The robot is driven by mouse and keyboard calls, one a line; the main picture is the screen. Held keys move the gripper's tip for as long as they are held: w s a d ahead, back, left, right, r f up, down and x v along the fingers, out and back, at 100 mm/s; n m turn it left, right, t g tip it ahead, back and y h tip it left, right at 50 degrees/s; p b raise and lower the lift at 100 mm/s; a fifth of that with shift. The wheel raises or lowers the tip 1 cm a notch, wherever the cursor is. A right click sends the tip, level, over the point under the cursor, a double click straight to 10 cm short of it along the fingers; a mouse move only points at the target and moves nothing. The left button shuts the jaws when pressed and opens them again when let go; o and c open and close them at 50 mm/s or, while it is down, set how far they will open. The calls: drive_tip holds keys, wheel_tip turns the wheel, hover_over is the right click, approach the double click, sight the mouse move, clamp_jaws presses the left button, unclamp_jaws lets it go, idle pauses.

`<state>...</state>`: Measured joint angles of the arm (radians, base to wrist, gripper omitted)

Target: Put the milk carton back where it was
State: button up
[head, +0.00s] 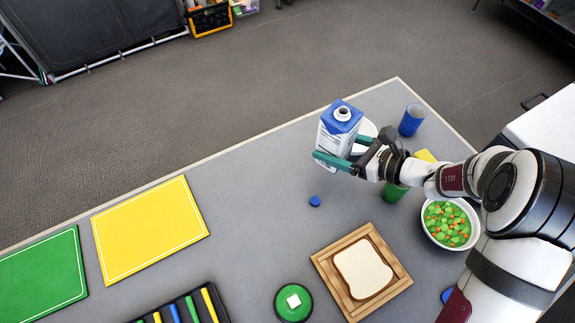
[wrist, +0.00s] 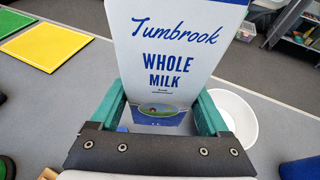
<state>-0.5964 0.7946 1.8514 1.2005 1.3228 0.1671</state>
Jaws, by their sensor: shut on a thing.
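A blue and white milk carton (head: 334,141) with an open round spout on top is between the fingers of my gripper (head: 343,160). It is about upright. In the wrist view the carton (wrist: 165,50) fills the space between the two teal fingers (wrist: 163,112), with its printed "Whole Milk" face toward the camera. My gripper is shut on it, low on its sides. I cannot tell whether its base touches the table. A small blue cap (head: 315,201) lies on the table in front of the carton.
A white bowl (head: 368,129) is just behind the carton, with a blue cup (head: 411,120) farther right. A green cup (head: 394,192) is under my arm, near a bowl of vegetables (head: 449,207). A bread board (head: 338,285) lies in front. The grey table (head: 245,190) is clear toward the yellow mat (head: 150,230).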

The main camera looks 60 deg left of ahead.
drive_tip(key=shift+s+d, duration=0.1)
drive_tip(key=shift+s, duration=0.15)
drive_tip(key=s+a+f, duration=0.4)
drive_tip(key=a, duration=0.1)
drive_tip(key=s+a+f, duration=0.2)
drive_tip(key=s+a, duration=0.1)
drive_tip(key=shift+a+f, duration=0.15)
drive_tip(key=shift+f, duration=0.15)
drive_tip(key=shift+a+f, duration=0.1)
drive_tip(key=shift+f, duration=1.95)
drive_tip(key=shift+f, duration=0.1)
drive_tip(key=o, duration=1.3)
drive_tip(key=shift+o, duration=0.2)
